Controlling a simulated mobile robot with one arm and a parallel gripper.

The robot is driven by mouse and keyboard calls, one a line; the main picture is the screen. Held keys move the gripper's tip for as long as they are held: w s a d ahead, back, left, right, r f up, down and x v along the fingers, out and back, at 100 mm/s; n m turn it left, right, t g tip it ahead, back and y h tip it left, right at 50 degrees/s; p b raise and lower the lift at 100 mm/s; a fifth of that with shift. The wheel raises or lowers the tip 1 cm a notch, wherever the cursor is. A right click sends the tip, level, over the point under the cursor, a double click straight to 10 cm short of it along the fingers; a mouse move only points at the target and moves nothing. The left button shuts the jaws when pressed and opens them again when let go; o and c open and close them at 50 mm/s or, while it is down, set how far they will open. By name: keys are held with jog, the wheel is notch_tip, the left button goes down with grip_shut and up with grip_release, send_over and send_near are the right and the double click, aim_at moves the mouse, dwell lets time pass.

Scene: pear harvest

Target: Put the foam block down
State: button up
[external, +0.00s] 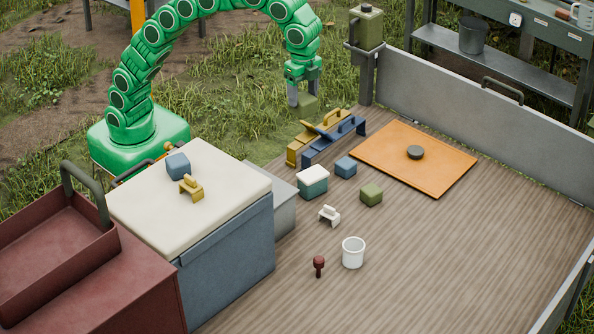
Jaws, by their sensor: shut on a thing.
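My gripper (303,88) is at the end of the green arm, pointing down near the top middle of the external view. It is shut on an olive-green foam block (305,105), which hangs between the fingertips. The block appears behind and above the yellow and blue bridge-shaped pieces; its exact height over them is hard to tell. A similar olive-green block (371,195) rests on the wooden deck.
A yellow piece (293,152) and a blue piece (334,143) stand on the deck beside an orange board (430,165) with a dark disc. Nearby are a blue block (345,167), white-lidded box (312,181) and white cup (353,253). The deck's right front is clear.

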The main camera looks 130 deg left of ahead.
jog(key=shift+d+r, duration=0.1)
jog(key=shift+r, duration=1.05)
jog(key=shift+s+d, duration=0.1)
jog(key=shift+d, duration=0.7)
jog(key=s+d+r+m, duration=0.15)
jog(key=s+d, duration=0.35)
jog(key=d, duration=0.8)
jog(key=s+d+m, duration=0.3)
jog(key=s+d, duration=0.2)
jog(key=d, duration=0.8)
jog(key=s+d+f+m, duration=0.2)
jog(key=s+d+m, duration=0.1)
jog(key=s+d, duration=0.8)
jog(key=shift+w+d+f, duration=0.95)
jog(key=shift+w+f, duration=0.9)
jog(key=shift+f, duration=0.6)
jog(key=shift+w+d+f, duration=0.95)
jog(key=shift+w+f, duration=0.9)
jog(key=shift+f, duration=0.6)
jog(key=shift+w+d+f, duration=0.95)
jog(key=shift+w+f, duration=0.9)
jog(key=shift+f, duration=2.05)
